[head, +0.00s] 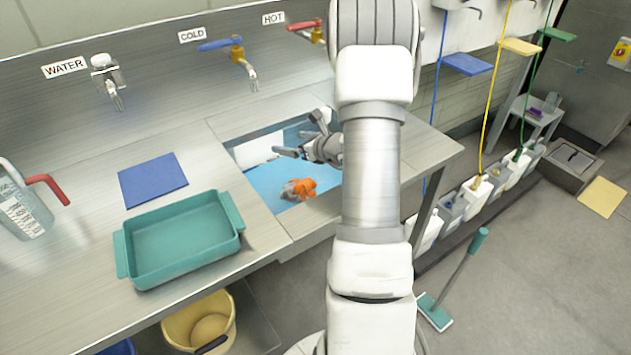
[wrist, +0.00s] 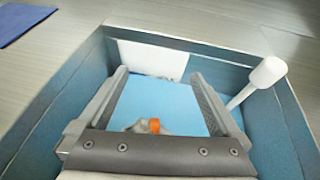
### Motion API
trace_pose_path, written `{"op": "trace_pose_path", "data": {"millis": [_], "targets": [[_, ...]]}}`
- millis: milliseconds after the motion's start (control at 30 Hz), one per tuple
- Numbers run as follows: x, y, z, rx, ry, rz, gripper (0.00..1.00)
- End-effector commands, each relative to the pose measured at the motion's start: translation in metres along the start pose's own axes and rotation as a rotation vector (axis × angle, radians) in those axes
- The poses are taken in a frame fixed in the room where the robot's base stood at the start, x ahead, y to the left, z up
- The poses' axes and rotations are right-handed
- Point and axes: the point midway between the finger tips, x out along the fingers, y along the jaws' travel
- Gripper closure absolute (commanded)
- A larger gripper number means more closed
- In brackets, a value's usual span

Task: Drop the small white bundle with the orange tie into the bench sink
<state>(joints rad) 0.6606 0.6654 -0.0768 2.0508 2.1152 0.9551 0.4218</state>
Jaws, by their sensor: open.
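The small white bundle with its orange tie (head: 298,189) lies on the blue floor of the bench sink (head: 325,191), towards the front. In the wrist view the bundle's orange tie (wrist: 154,126) shows low between the fingers, partly hidden by the gripper's body. My gripper (head: 300,136) is over the sink, behind the bundle in the head view. It is open, with nothing between its fingertips (wrist: 158,76). The bundle looks apart from the fingers. My arm hides the sink's right part in the head view.
A white-headed tool (wrist: 266,73) leans in the sink's right side in the wrist view. A teal tray (head: 185,240) and a blue mat (head: 152,180) lie on the bench to the left. Cold (head: 241,62) and hot (head: 307,30) taps are on the back wall.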

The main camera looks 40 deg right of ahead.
Motion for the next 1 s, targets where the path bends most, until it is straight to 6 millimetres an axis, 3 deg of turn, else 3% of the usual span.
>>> {"op": "trace_pose_path", "data": {"millis": [167, 600, 800, 1000], "targets": [[-0.030, -0.001, 0.001, 0.001, -0.001, -0.004, 0.00], [-0.135, -0.001, 0.002, 0.000, -0.001, -0.005, 0.00], [-0.162, -0.001, 0.001, 0.000, -0.002, -0.003, 0.00], [-0.170, 0.000, 0.001, 0.000, -0.001, 0.000, 0.00]]}}
